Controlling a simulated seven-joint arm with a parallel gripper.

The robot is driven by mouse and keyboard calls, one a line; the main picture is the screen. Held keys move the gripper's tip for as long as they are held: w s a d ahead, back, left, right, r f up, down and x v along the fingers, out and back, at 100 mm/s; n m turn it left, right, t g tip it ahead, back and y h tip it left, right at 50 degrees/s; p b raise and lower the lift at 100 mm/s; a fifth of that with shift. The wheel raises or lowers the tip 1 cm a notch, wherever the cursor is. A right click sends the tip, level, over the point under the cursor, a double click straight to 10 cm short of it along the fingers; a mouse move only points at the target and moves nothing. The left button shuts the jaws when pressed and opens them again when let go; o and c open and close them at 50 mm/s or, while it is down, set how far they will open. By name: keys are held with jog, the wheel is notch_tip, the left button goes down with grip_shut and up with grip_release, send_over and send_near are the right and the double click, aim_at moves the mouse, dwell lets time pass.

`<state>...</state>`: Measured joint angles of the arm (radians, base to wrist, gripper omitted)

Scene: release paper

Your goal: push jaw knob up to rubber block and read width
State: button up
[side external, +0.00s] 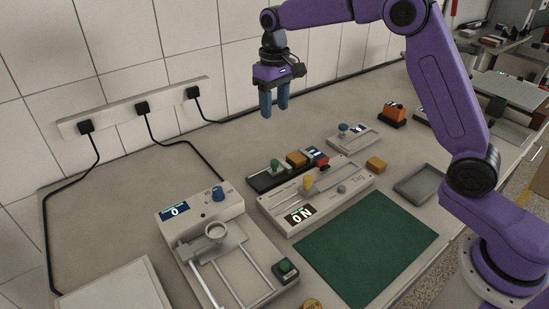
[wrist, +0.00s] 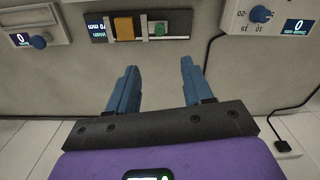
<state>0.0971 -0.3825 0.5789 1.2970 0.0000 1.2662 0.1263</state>
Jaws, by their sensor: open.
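A dark width gauge (wrist: 180,18) lies on the bench; in the side view its dark base (side external: 262,181) is partly visible. Its green jaw knob (side external: 274,163) stands at one end, also seen in the wrist view (wrist: 159,29). An orange-yellow block (side external: 296,159) sits on the gauge between the knob and a lit blue display (side external: 316,155); it also shows in the wrist view (wrist: 123,27). The wrist view shows the display (wrist: 98,32) inverted, its reading too small to be sure of. My gripper (side external: 274,108) is open and empty, high above the bench behind the gauge.
A pale console (side external: 330,200) with a yellow knob stands just in front of the gauge. A small blue-knobbed device (side external: 352,135) and a loose yellow block (side external: 376,163) are to the right. A larger blue-knobbed machine (side external: 204,210) is at left. Bench behind the gauge is clear.

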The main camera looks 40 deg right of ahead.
aim_at(275, 160)
notch_tip(275, 160, down, 17)
jog(key=shift+f, duration=0.2)
dwell(0.5)
jog(key=shift+d, duration=0.1)
grip_shut()
